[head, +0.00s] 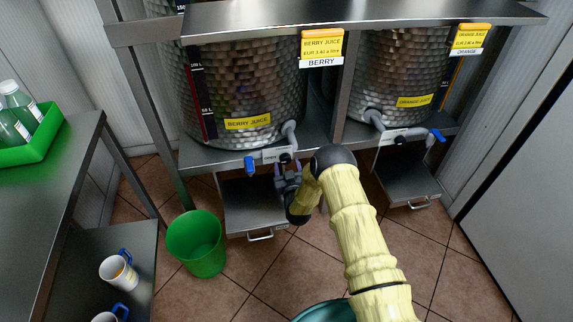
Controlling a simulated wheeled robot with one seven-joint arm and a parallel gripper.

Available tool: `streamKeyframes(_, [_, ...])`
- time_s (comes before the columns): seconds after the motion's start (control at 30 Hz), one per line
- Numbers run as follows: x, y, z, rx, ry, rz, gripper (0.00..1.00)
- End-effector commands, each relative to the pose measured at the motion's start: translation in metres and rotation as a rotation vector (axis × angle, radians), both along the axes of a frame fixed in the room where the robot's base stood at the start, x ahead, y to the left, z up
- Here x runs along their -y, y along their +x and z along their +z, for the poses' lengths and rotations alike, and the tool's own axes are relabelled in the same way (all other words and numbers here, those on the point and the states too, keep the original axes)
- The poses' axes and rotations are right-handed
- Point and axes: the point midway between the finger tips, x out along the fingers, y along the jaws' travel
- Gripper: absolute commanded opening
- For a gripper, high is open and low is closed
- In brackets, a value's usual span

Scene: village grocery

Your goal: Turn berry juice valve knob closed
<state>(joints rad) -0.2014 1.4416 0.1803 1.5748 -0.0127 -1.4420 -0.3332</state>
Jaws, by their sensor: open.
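The berry juice tank (245,85) is a dimpled metal drum with a yellow label, at the upper middle left. Its valve assembly (270,155) sits below the drum, with a blue part (249,165) at the left end and a small black knob (285,158) toward the right. My gripper (284,170) is open just below and beside the black knob. From this angle I cannot tell whether the fingers touch the knob or straddle it. The gripper and my arm partly cover the area to the right of the valve. The knob's exact turn angle is too small to read.
The orange juice tank (400,70) and its similar valve (403,138) are to the right. A metal drip tray (250,208) hangs below the berry valve. A green bin (196,245) stands on the tiled floor. A steel table (60,190) with a green crate (42,150) is left; mugs (118,272) sit lower.

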Motion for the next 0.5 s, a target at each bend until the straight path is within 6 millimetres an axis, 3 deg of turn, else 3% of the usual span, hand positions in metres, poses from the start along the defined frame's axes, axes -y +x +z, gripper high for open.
streamKeyframes(0.2, [-0.004, 0.016, 0.000, 0.000, 0.000, 0.000, 0.59])
streamKeyframes(0.47, [-0.004, 0.017, 0.000, -0.001, 0.000, 0.000, 0.59])
streamKeyframes(0.5, [-0.004, 0.017, 0.000, -0.001, 0.000, 0.000, 0.51])
